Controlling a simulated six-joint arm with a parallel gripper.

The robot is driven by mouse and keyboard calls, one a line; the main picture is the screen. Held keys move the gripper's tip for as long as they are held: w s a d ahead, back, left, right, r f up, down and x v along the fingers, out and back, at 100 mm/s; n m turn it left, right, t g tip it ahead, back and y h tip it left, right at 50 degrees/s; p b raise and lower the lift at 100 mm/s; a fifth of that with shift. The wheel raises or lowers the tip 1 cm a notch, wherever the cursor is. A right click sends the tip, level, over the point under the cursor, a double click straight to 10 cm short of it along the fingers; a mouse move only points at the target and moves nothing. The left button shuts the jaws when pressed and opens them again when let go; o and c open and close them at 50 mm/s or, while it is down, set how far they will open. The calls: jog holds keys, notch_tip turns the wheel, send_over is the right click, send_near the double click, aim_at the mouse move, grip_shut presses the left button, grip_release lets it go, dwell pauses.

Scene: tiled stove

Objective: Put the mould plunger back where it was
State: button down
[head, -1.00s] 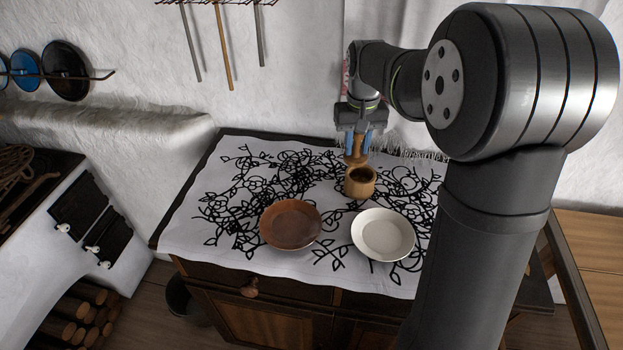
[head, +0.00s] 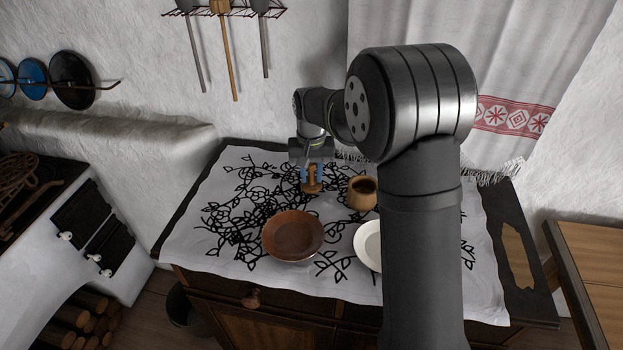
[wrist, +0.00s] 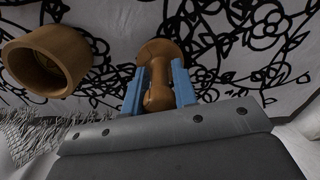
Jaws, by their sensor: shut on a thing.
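The wooden mould plunger (wrist: 158,92) is between the blue fingers of my gripper (wrist: 159,88), which is shut on it. In the head view the plunger (head: 312,183) hangs upright below my gripper (head: 308,178), left of the wooden mould cup. Its wide end points down toward the cloth; I cannot tell whether it touches. The wooden mould cup (head: 362,193) stands upright and looks hollow. In the wrist view the cup (wrist: 46,60) is at the upper left, apart from the plunger.
A brown plate (head: 293,236) lies in front of the plunger. A white plate (head: 368,246) is partly hidden by my arm. All are on a patterned white cloth (head: 215,240) over a cabinet. The cloth left of the plunger is free of objects.

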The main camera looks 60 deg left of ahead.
jog(key=shift+f, duration=1.05)
jog(key=shift+f, duration=0.2)
jog(key=c, duration=1.1)
grip_release()
jog(key=shift+c, duration=0.2)
jog(key=shift+r, duration=0.1)
notch_tip(320, 180, up, 12)
jog(key=shift+r, duration=0.15)
